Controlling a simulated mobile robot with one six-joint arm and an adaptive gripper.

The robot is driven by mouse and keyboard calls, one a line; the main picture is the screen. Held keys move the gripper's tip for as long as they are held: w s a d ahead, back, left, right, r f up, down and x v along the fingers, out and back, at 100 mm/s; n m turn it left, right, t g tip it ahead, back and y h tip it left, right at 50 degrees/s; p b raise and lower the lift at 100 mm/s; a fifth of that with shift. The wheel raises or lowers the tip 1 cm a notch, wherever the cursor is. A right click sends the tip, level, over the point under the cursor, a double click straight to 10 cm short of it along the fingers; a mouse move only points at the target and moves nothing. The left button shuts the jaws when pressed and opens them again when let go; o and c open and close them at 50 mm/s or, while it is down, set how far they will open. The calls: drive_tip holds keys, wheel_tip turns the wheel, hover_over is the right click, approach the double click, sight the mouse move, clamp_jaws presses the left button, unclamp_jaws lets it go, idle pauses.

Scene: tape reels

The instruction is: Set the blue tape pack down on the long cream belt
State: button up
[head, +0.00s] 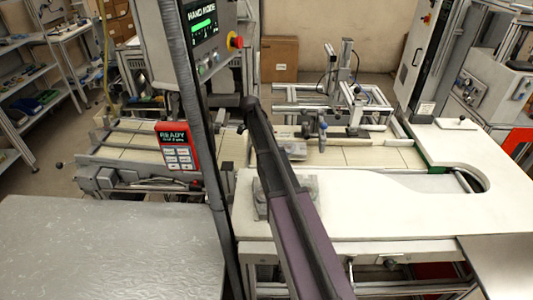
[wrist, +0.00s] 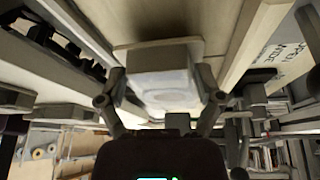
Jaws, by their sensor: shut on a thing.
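My gripper (wrist: 162,84) is shut on a boxy pack in the wrist view, with one dark finger on each side of it. The pack (wrist: 160,58) looks pale grey-white with a faint bluish tint, so its blue colour is not clear. A flat tan edge shows directly behind the pack; I cannot tell whether they touch. In the head view my arm reaches forward over the white table, and the gripper and pack cannot be made out. The long cream belt (head: 370,156) runs across behind the white table, partly hidden by my arm and a dark post.
The white table (head: 400,215) has a curved cutout at its right. A red READY panel (head: 175,146) stands before the belt's left part. A dark post (head: 195,130) with a screen rises left of my arm. A metal frame (head: 345,95) stands behind the belt.

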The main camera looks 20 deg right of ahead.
drive_tip(key=shift+f+b, duration=0.9)
drive_tip(key=shift+f, duration=0.3)
drive_tip(key=o, duration=1)
drive_tip(key=shift+r, duration=0.2)
drive_tip(key=p+v, duration=1.1)
drive_tip(key=shift+r, duration=0.35)
drive_tip(key=shift+w+a, duration=0.1)
